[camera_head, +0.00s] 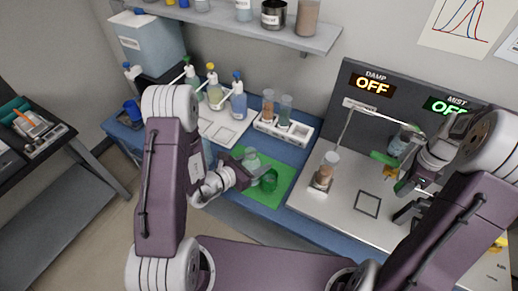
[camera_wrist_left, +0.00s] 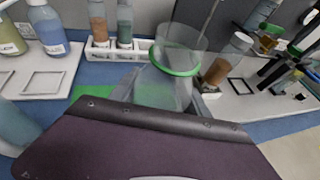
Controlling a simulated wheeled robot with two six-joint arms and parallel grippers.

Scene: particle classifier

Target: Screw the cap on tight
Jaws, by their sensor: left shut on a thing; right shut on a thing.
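My left gripper (camera_head: 262,178) is shut on a clear jar (camera_head: 251,159) above the green mat (camera_head: 283,187). In the left wrist view the clear jar (camera_wrist_left: 163,88) stands between the fingers, with a green ring (camera_wrist_left: 176,57) around its upper part. My right gripper (camera_head: 408,186) is at the right, over the white board, apart from the jar. It is shut on a small dark green piece that looks like the cap; its shape is mostly hidden by the gripper.
A white rack (camera_head: 283,129) with two filled tubes stands behind the mat. A brown-filled vial (camera_head: 325,169) stands on the white board (camera_head: 310,197). Pump bottles (camera_head: 214,92) stand at the back left. A grey panel with two OFF signs (camera_head: 372,85) stands behind.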

